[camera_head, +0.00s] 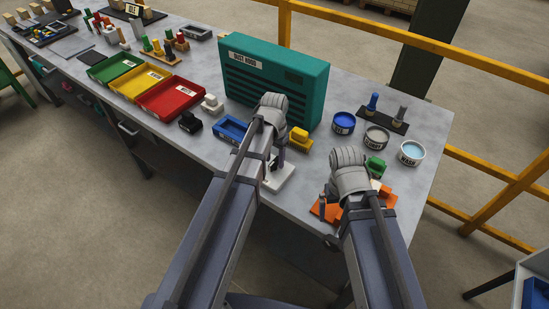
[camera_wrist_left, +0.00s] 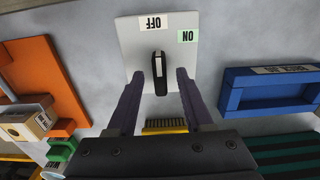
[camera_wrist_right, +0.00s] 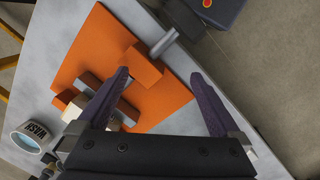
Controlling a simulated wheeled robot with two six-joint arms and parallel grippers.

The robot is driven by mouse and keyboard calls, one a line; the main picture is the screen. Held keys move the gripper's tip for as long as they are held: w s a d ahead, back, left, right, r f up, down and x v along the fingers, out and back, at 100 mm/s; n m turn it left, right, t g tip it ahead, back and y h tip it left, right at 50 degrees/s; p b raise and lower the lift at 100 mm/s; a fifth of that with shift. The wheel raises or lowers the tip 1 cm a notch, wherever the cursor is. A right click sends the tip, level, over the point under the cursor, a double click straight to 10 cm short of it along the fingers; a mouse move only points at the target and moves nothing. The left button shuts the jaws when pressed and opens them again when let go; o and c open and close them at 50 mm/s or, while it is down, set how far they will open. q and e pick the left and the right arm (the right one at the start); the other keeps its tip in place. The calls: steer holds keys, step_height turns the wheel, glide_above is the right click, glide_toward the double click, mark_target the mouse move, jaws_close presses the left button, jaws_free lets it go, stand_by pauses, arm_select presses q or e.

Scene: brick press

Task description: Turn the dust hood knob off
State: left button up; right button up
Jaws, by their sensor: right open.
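The dust hood (camera_head: 275,80) is a teal slatted box on the bench. Its knob (camera_wrist_left: 160,73) is black with a white stripe, on a white plate (camera_wrist_left: 135,45) that also shows in the head view (camera_head: 285,182). The plate has an OFF label and a green ON label. The knob's stripe end points roughly toward OFF, away from ON. My left gripper (camera_wrist_left: 160,75) is open, one finger on each side of the knob, with visible gaps. My right gripper (camera_wrist_right: 160,75) is open and empty over an orange mat (camera_wrist_right: 90,50).
A blue tray (camera_head: 231,129) and a yellow brush (camera_head: 299,137) lie near the plate. Blocks and a grey cylinder (camera_wrist_right: 163,43) are on or beside the orange mat. Several round tins, including a light-blue one (camera_head: 411,153), stand at right. Coloured bins (camera_head: 170,98) stand at left.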

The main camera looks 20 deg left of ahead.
mark_target(275, 161)
arm_select(q)
step_height(275, 161, up, 8)
steer(key=p, duration=0.8)
steer(key=shift+f, duration=0.1)
arm_select(e)
step_height(275, 161, up, 8)
steer(key=shift+f, duration=0.1)
arm_select(q)
steer(key=s+d+f+b, duration=0.1)
steer(key=s+d, duration=0.4)
steer(key=s, duration=0.2)
steer(key=s+d+f+y+b, duration=0.1)
steer(key=s+d, duration=0.4)
steer(key=s, duration=0.2)
steer(key=shift+s+d+f+b, duration=0.15)
steer(key=shift+s+b, duration=0.15)
steer(key=shift+s, duration=0.05)
arm_select(e)
step_height(275, 161, down, 2)
steer(key=shift+f, duration=0.2)
